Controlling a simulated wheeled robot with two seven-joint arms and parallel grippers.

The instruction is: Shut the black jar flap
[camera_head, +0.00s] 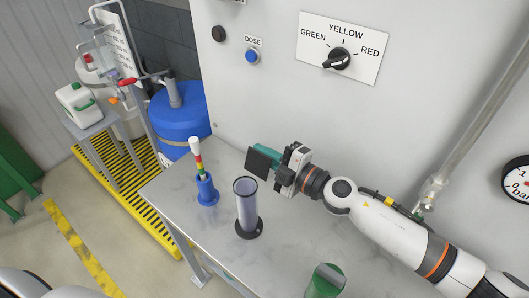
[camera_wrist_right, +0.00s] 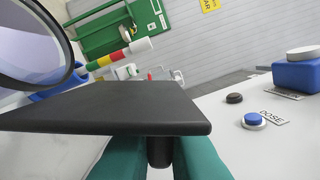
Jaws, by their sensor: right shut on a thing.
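The jar (camera_head: 247,212) is a clear cylinder with a black rim and black foot, upright on the grey table. Its round rim (camera_wrist_right: 68,45) shows large at the upper left of the right wrist view. The black flap (camera_head: 259,163) is a flat dark plate, behind and to the right of the jar's mouth in the head view; the mouth is uncovered. My right gripper (camera_head: 268,153) has its teal fingers shut on the black knob (camera_wrist_right: 160,152) of the flap (camera_wrist_right: 110,108). I cannot tell whether the flap touches the jar. My left gripper is not in view.
A blue holder (camera_head: 207,190) with a striped stick stands left of the jar. A green-topped container (camera_head: 326,280) stands at the table's front. The wall behind carries a blue DOSE button (camera_head: 252,56) and a selector knob (camera_head: 339,60). The table (camera_head: 290,235) is clear right of the jar.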

